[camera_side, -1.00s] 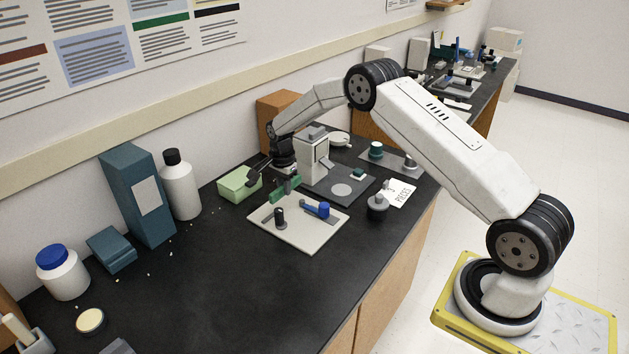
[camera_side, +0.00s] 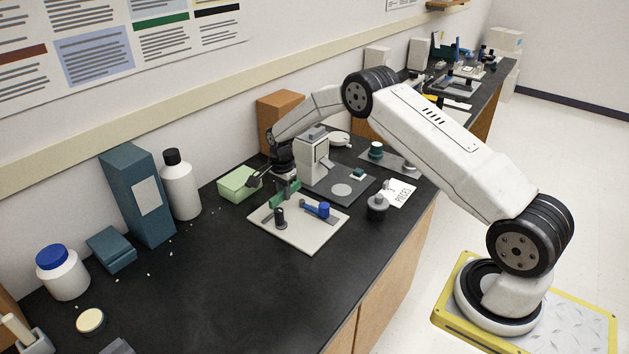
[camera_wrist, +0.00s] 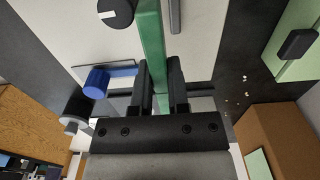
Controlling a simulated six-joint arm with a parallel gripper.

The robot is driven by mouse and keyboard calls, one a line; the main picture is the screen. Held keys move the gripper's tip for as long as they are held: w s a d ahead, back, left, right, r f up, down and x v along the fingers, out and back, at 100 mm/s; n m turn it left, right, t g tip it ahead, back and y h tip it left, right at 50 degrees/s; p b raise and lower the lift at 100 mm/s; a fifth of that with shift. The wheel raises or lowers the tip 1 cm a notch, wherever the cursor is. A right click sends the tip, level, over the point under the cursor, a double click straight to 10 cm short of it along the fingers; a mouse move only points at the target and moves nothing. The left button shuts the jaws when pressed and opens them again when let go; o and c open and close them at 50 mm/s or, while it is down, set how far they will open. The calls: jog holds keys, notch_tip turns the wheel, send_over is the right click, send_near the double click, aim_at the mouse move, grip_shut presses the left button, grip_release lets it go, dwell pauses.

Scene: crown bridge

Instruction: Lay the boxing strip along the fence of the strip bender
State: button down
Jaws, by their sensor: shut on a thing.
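My gripper (camera_wrist: 159,80) is shut on the boxing strip (camera_wrist: 152,40), a long green bar that runs forward between my fingers in the wrist view. In the side view the strip (camera_side: 284,192) is at the back of the strip bender (camera_side: 307,241), a pale plate with a dark round post (camera_side: 279,215) and a blue handle (camera_side: 322,209). In the wrist view the strip passes between the post (camera_wrist: 115,12) and a narrow grey bar, seemingly the fence (camera_wrist: 175,14). I cannot tell whether the strip touches plate or fence.
A light green box (camera_side: 236,185) stands left of the bender. A grey-based machine (camera_side: 313,158) stands close behind it.

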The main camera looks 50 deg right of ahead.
aim_at(285, 212)
jog(key=shift+f, duration=2.15)
jog(key=shift+f, duration=0.2)
jog(key=c, duration=0.5)
grip_release()
jog(key=shift+c, duration=0.2)
jog(key=shift+r, duration=0.1)
jog(key=shift+r, duration=3.8)
